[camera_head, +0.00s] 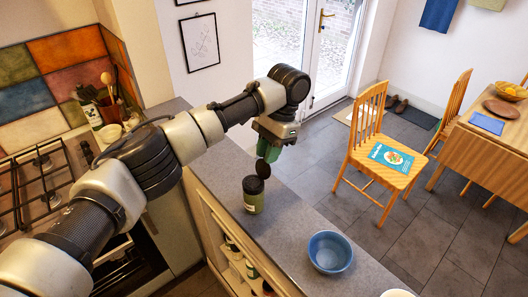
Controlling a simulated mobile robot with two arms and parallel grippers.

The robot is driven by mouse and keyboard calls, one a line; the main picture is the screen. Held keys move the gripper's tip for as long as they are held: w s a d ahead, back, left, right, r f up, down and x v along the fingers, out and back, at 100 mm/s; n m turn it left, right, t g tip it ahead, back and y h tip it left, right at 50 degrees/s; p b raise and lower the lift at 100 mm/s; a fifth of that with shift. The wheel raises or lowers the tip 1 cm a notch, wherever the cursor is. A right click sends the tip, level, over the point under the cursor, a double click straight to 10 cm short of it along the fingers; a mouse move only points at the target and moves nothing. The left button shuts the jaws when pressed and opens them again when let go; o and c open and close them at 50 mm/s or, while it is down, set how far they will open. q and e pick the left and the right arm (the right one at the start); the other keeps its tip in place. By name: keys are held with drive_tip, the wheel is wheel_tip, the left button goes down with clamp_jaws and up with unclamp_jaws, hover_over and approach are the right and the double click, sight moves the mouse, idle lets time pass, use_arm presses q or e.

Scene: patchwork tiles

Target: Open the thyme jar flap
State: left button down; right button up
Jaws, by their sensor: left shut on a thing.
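The thyme jar (253,202), a small green jar with a pale label and a black top, stands upright on the grey counter. Its black flap (262,169) shows as a dark round piece standing up above the jar's top, tilted open. My left gripper (267,156) reaches down from above, right over the jar, and is shut on the flap. The fingertips are small here and partly hide the upper edge of the flap. My right gripper is not in view.
A blue bowl (330,252) stands on the counter (287,225) to the right of the jar, with bare counter between them. A white bowl (397,293) is at the bottom edge. Shelves with jars lie below the counter. A stove (40,185) is at left.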

use_arm(q)
drive_tip(key=shift+w+d+f+g+y, duration=0.2)
drive_tip(key=shift+w+d+g+y, duration=0.05)
drive_tip(key=shift+g+y, duration=0.25)
drive_tip(key=shift+f, duration=0.1)
idle(0.3)
drive_tip(key=c, duration=1)
unclamp_jaws()
drive_tip(key=shift+w, duration=0.1)
drive_tip(key=shift+c, duration=0.2)
drive_tip(key=s+d+r, duration=0.5)
drive_tip(key=d+r, duration=0.5)
drive_tip(key=r, duration=0.1)
drive_tip(key=shift+s+d, duration=0.2)
drive_tip(key=shift+s, duration=0.05)
